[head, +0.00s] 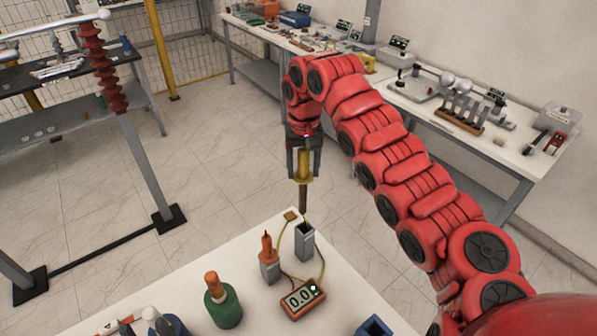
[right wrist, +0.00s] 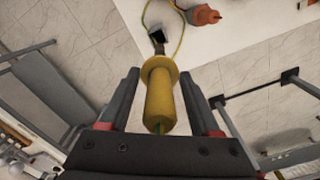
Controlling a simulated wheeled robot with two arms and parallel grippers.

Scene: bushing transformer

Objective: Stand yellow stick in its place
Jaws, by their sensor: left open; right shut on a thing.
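The yellow stick (head: 303,172), with a yellow handle, a collar and a dark metal rod, hangs roughly upright in my right gripper (head: 303,150), which is shut on its handle. Its rod tip is just above the empty grey square holder (head: 304,242) on the white table, apart from it in the head view. In the right wrist view, the yellow handle (right wrist: 159,100) sits between the fingers of my right gripper (right wrist: 160,85). The dark holder opening (right wrist: 155,14) shows beyond the rod. My left gripper is not in view.
An orange stick (head: 267,246) stands in a second grey holder (head: 270,270). A meter (head: 301,298) with wires lies in front of the holders. A green container (head: 222,307) with an orange top stands left, and a blue box (head: 374,327) right, on the white table (head: 200,268).

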